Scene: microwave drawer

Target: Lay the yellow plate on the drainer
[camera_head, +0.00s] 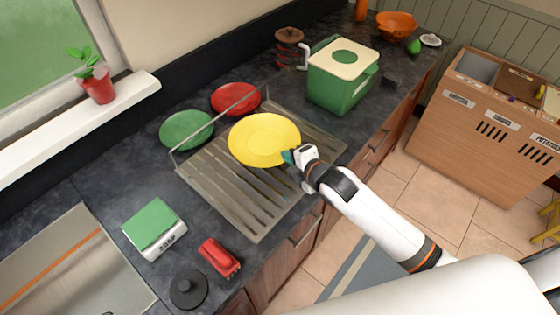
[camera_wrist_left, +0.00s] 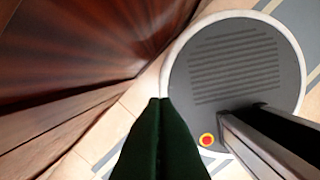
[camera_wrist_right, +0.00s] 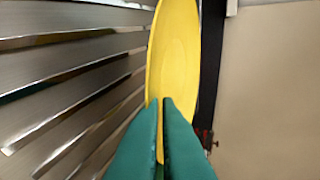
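The yellow plate (camera_head: 264,139) is over the upper part of the slatted metal drainer (camera_head: 222,192), its face up in the head view. Whether it touches the slats is unclear. My right gripper (camera_head: 289,157) is at the plate's right rim. In the right wrist view, the teal fingers of this gripper (camera_wrist_right: 165,103) close on the rim of the plate (camera_wrist_right: 178,50), with drainer slats (camera_wrist_right: 70,75) to the left. My left gripper (camera_wrist_left: 160,101) shows only in the left wrist view, its dark green fingers together and empty, low beside brown cabinet fronts.
A thin rail (camera_head: 219,120) stands along the drainer's back. Green (camera_head: 187,130) and red (camera_head: 236,98) plates are behind it.

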